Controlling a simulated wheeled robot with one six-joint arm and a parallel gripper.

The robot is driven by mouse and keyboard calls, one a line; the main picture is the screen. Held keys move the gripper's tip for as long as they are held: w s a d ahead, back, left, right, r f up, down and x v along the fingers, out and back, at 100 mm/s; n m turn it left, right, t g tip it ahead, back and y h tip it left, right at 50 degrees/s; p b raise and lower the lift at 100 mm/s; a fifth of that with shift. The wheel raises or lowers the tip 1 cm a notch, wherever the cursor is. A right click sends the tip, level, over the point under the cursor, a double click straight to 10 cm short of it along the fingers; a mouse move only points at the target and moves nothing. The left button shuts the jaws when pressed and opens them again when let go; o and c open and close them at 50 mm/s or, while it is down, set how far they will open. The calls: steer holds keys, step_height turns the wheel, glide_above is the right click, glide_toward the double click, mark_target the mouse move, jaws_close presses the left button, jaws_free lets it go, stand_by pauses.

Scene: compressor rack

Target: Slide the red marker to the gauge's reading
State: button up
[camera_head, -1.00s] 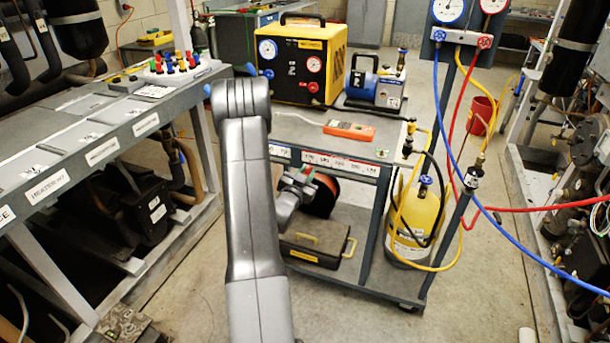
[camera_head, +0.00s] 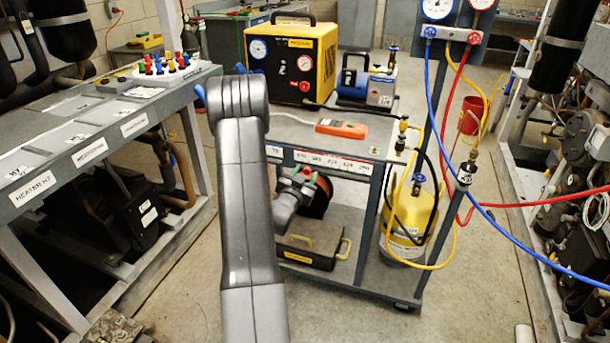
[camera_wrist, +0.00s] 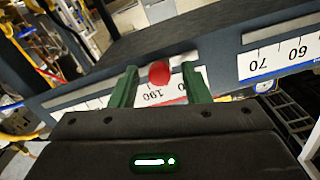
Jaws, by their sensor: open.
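The red marker (camera_wrist: 159,73) is a small round red knob in the wrist view, in front of a white printed scale (camera_wrist: 158,92) with a 190 marking. My gripper (camera_wrist: 158,82) is open, with one green finger on each side of the marker. Small gaps seem to show between knob and fingers; contact is unclear. In the head view my gripper (camera_head: 304,180) is at the cart's front edge, partly hidden by my arm. A blue-rimmed gauge (camera_head: 437,8) and a red-rimmed gauge (camera_head: 483,3) hang above the cart, cut off by the frame top; their readings are not legible.
The cart (camera_head: 380,150) carries an orange meter (camera_head: 341,129), a blue pump (camera_head: 368,83) and a yellow machine (camera_head: 290,60) with two more dials. A yellow cylinder (camera_head: 412,215) stands on its lower shelf. Blue and red hoses cross the right side. A grey bench (camera_head: 95,135) stands at left.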

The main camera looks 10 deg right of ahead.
steer(key=v, duration=1.3)
steer(key=shift+s+a+b, duration=0.2)
steer(key=shift+s+b, duration=0.1)
steer(key=shift+b, duration=0.1)
steer(key=shift+w, duration=0.1)
steer(key=p+x, duration=0.1)
steer(key=x, duration=1.2)
steer(key=shift+w+d, duration=0.3)
steer(key=shift+w+a+r+p, duration=0.1)
steer(key=shift+w+a+p, duration=0.25)
steer(key=shift+a+p, duration=0.25)
